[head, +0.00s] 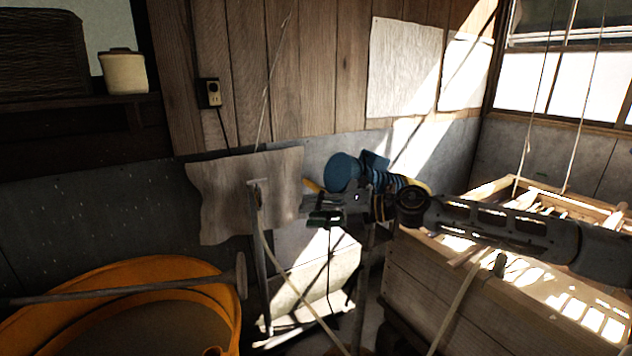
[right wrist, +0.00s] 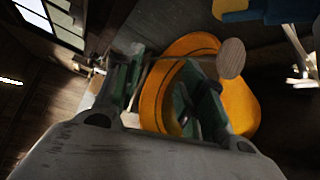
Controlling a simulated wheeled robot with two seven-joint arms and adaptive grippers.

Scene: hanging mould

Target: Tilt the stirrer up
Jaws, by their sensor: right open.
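A long wooden pole with a short crosspiece at its right end, which looks like the stirrer (head: 120,291), lies nearly level across the orange tub (head: 165,270) at lower left. In the right wrist view, the round wooden end of the stirrer (right wrist: 231,58) shows against the orange tub (right wrist: 155,88). My right gripper (head: 328,216) is open and empty, up and to the right of the crosspiece and apart from it in the head view. Its two fingers also show in the right wrist view (right wrist: 160,98), spread towards the tub. My left gripper is not in view.
A wooden vat (head: 420,290) with ropes above it stands at right, beneath my right arm. A blue, motor-like body (head: 343,172) is close behind the gripper. An upright rod with a T-shaped top (head: 259,215) stands between tub and gripper, before a wooden board (head: 222,200).

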